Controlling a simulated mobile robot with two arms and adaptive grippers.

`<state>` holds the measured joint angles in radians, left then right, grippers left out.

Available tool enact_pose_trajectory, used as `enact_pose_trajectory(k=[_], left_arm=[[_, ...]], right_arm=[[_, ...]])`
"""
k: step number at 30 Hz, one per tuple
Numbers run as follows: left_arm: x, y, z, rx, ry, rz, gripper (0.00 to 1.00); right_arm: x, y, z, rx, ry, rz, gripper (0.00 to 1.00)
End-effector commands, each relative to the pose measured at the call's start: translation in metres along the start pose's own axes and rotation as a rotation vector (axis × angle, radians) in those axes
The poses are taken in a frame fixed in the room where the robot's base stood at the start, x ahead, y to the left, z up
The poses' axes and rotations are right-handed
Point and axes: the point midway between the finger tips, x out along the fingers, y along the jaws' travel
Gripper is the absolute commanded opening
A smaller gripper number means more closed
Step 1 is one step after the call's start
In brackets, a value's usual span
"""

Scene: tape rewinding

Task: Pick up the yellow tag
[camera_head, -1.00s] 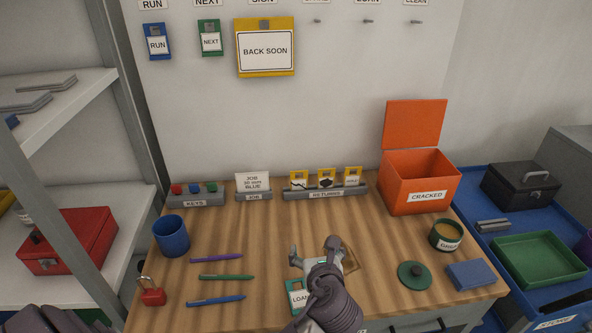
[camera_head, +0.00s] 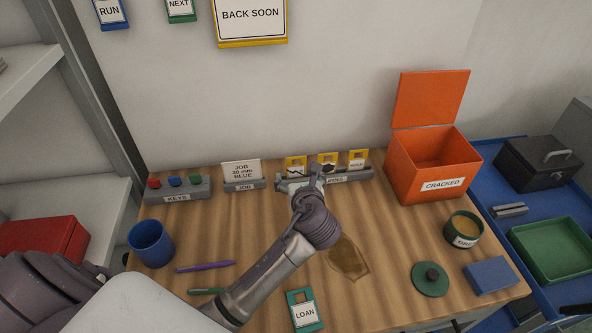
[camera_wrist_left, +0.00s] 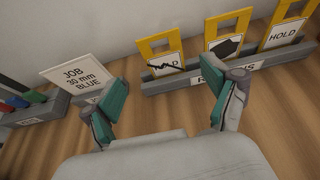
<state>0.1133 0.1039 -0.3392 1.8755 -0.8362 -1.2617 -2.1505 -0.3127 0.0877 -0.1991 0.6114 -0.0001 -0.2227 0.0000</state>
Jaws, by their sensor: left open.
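Three yellow tags stand in the grey RETURNS rack (camera_head: 345,179) at the back of the table. The left one (camera_head: 295,161) has a jagged dark mark and shows in the left wrist view (camera_wrist_left: 161,50). The middle one (camera_head: 328,159) has a dark shape and also shows in the wrist view (camera_wrist_left: 231,34). The right one (camera_head: 358,157) reads HOLD (camera_wrist_left: 289,24). My left gripper (camera_head: 300,178) is open and empty, just in front of the rack's left end. In the wrist view its teal-padded fingers (camera_wrist_left: 163,85) are spread apart, below the left tag. My right gripper is not in view.
The JOB card (camera_head: 241,172) and KEYS rack (camera_head: 178,191) stand left of my gripper. The open orange CRACKED box (camera_head: 430,165) stands right. A teal LOAN tag (camera_head: 304,311) lies near the front, and a brown patch (camera_head: 348,260) behind it. A yellow-framed BACK SOON sign (camera_head: 250,15) hangs above.

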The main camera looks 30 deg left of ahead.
Motion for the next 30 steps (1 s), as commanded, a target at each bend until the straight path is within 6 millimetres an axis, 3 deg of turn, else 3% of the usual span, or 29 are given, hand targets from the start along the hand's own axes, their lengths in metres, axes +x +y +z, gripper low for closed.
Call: enact_pose_trajectory(k=[10, 18, 26, 30], left_arm=[[0.033, -0.002, 0.000, -0.001, 0.002, 0.001, 0.86], [0.068, -0.004, -0.001, 0.000, 0.003, 0.000, 0.86], [0.070, -0.005, -0.001, -0.001, 0.002, -0.002, 0.86], [0.070, -0.005, -0.001, -0.001, 0.002, -0.002, 0.65]], right_arm=[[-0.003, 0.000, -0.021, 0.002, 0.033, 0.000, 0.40], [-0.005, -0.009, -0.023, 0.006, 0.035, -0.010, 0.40], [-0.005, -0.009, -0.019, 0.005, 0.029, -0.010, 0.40], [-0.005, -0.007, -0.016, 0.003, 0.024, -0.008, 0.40]])
